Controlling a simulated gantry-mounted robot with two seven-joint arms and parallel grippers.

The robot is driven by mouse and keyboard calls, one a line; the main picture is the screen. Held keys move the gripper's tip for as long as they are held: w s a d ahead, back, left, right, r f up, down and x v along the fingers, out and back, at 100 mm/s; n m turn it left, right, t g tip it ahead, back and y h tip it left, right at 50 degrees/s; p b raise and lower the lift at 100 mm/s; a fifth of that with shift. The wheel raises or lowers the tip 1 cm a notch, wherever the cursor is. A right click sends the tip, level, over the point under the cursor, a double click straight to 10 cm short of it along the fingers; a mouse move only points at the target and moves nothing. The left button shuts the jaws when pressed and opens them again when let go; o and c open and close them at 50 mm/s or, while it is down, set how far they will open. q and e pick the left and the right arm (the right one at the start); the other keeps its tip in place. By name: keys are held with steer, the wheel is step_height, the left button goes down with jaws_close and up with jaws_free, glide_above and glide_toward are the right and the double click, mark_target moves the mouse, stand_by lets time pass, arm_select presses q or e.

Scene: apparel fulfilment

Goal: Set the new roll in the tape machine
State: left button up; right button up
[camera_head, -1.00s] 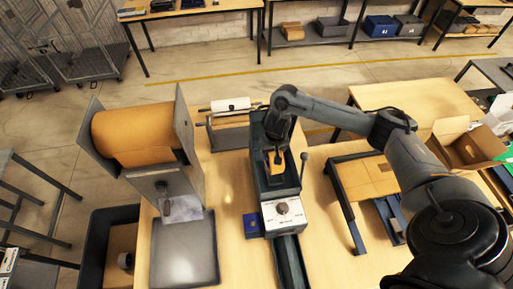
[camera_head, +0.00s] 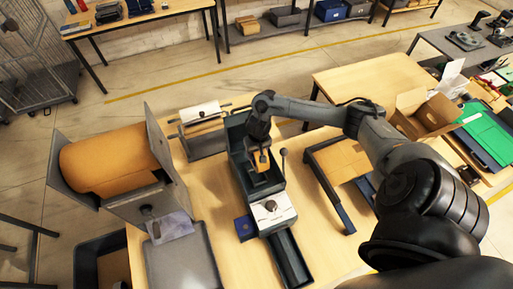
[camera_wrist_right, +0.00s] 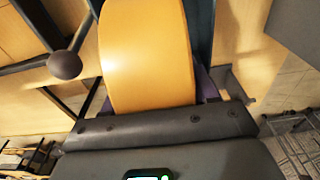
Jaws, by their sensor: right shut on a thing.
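The tape machine (camera_head: 237,150) stands on the middle table, a dark narrow body with a white front panel and a knob (camera_head: 270,206). Its side lever (camera_head: 283,153) stands up on the right; the lever's round knob also shows in the right wrist view (camera_wrist_right: 65,65). My right gripper (camera_head: 261,153) points down into the machine's open bay, shut on the orange-brown tape roll (camera_head: 262,162). The roll fills the middle of the right wrist view (camera_wrist_right: 146,50), between the fingers. Whether the roll touches its seat is hidden. My left gripper is not in view.
A large brown paper roll (camera_head: 108,160) sits in a grey dispenser on the left, with a grey tray (camera_head: 182,262) before it. A small blue box (camera_head: 244,228) lies beside the machine. A dark stand (camera_head: 328,190) and an open carton (camera_head: 428,112) are on the right.

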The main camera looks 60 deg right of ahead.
step_height(320, 180, down, 8)
steer(key=b, duration=0.7)
steer(key=shift+r, duration=0.2)
steer(key=shift+w+f+b, duration=0.1)
steer(key=shift+f+b, duration=0.2)
steer(key=shift+f, duration=1.5)
steer(key=o, duration=1.2)
steer(key=shift+o, duration=0.2)
